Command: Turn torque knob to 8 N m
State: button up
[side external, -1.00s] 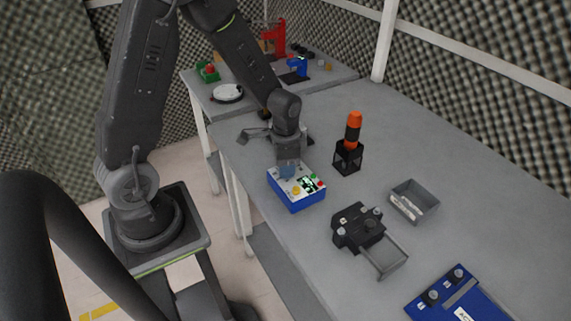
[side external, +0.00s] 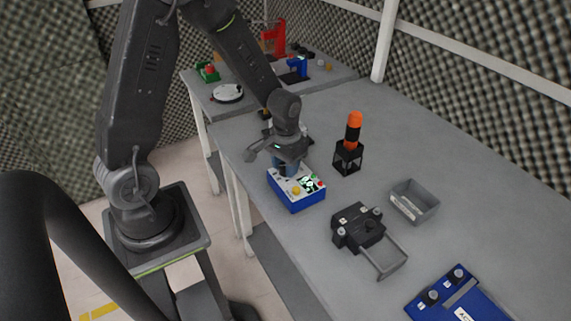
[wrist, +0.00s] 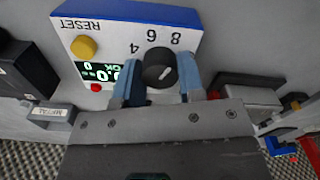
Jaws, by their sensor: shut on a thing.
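The torque knob (wrist: 158,70) is black with a short white mark, on the white top of a blue-sided box (wrist: 140,12). Printed 4, 6 and 8 sit around its far side in the wrist view. My gripper (wrist: 160,83) has its two blue fingers on either side of the knob and is shut on it. The white mark points away from the numbers and toward the right finger; its exact setting is unclear. The lit display (wrist: 105,73) shows 0.0 and OK, upside down. In the side view the box (side external: 296,190) is below my gripper, which hides the knob.
A yellow RESET button (wrist: 83,46) and a red button (wrist: 96,87) are on the box. An orange and black tool (side external: 353,130) stands in a black holder close by. A black fixture (side external: 358,228), a grey bin (side external: 414,203) and a blue device (side external: 460,296) lie farther right.

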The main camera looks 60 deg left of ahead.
dwell(0.3)
jog(key=o, duration=0.9)
notch_tip(320, 180, up, 14)
jog(key=shift+f, duration=0.1)
dwell(0.4)
jog(key=s+d+r+m+t, duration=0.1)
jog(key=s+d+r+t, duration=0.1)
jog(key=s+r, duration=0.1)
jog(key=s+d+r+m+t, duration=0.1)
jog(key=s+d+r, duration=0.2)
jog(key=s, duration=0.2)
jog(key=s+d+r+m+t, duration=0.1)
jog(key=s+d+r+t, duration=0.1)
jog(key=s, duration=0.3)
jog(key=shift+d+r+t, duration=0.3)
jog(key=shift+d+r, duration=0.15)
jog(key=shift+r, duration=0.1)
